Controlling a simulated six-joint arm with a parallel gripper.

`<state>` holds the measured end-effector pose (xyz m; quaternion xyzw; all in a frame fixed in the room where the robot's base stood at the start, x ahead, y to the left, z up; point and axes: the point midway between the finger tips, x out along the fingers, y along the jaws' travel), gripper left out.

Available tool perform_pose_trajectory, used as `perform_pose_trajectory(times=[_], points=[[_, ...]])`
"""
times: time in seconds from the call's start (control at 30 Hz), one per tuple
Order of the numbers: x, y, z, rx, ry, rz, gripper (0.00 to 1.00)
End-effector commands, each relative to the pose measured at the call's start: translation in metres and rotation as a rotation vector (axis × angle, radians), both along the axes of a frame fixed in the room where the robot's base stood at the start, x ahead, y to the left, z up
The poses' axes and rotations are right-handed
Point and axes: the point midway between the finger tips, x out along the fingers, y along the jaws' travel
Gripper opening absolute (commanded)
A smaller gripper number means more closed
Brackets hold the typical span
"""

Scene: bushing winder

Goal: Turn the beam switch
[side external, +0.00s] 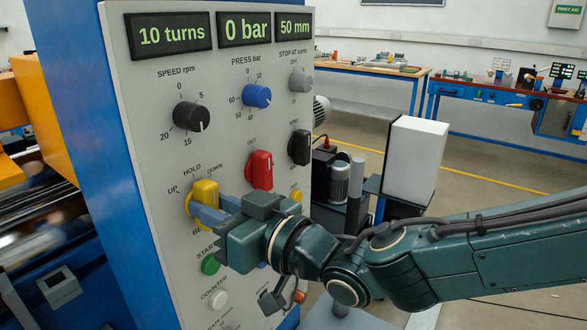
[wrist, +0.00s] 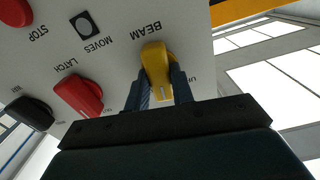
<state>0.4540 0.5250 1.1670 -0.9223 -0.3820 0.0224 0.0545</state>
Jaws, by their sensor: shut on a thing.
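The beam switch is a yellow knob (side external: 205,193) on the lower left of the grey control panel, with UP, HOLD and DOWN printed around its top. In the wrist view the yellow knob (wrist: 156,62) stands by the upside-down word BEAM. The white mark on it appears to point up the panel, towards HOLD. My gripper (side external: 212,212) reaches in from the right and is shut on the yellow knob. In the wrist view one finger of my gripper (wrist: 159,88) lies on each side of it. The fingers and gripper body hide part of the labels.
A red knob (side external: 260,170), a black knob (side external: 300,147) and a blue knob (side external: 257,96) sit close by on the panel. A green button (side external: 210,264) and a white counter button (side external: 218,299) lie below. Moving machinery is left of the panel.

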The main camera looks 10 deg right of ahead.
Motion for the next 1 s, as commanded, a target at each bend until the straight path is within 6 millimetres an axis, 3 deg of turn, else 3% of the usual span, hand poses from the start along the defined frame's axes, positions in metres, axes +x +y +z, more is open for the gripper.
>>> perform_pose_trajectory(times=[0.7, 0.73, 0.8, 0.83, 1.0], points=[[-0.0003, -0.0001, -0.0011, -0.086, -0.082, 0.0, 0.01], [-0.0003, -0.0001, -0.0012, -0.086, -0.082, 0.0, 0.28], [-0.0003, 0.0, -0.0011, -0.086, -0.083, 0.0, 0.41], [-0.0003, 0.0, -0.001, -0.086, -0.083, 0.0, 0.45], [-0.0002, 0.0001, -0.0007, -0.084, -0.083, 0.0, 0.45]])
